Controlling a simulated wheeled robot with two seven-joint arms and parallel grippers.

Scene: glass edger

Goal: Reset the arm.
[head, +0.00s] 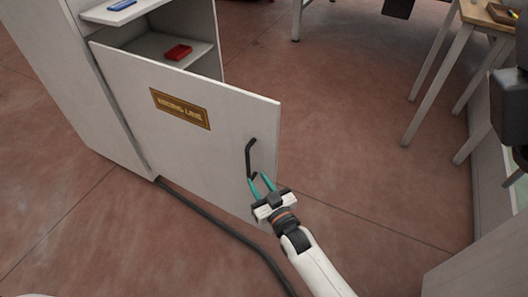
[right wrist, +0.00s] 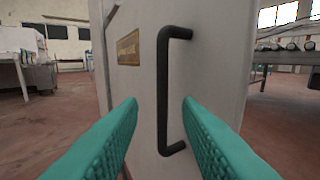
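My right gripper (head: 262,184) is at the lower end of the black door handle (head: 249,158) on the open cabinet door (head: 190,135). In the right wrist view the handle (right wrist: 163,90) stands upright between the two teal fingers (right wrist: 160,130). The fingers are apart, with a gap on both sides of the handle, so the gripper is open and holds nothing. My left gripper is in neither view.
The white cabinet (head: 75,85) stands open at the left, with a red item (head: 178,52) and a blue item (head: 121,5) on its shelves. A black cable (head: 215,222) runs along the floor below the door. A wooden-topped table (head: 490,16) stands at the upper right. The middle floor is clear.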

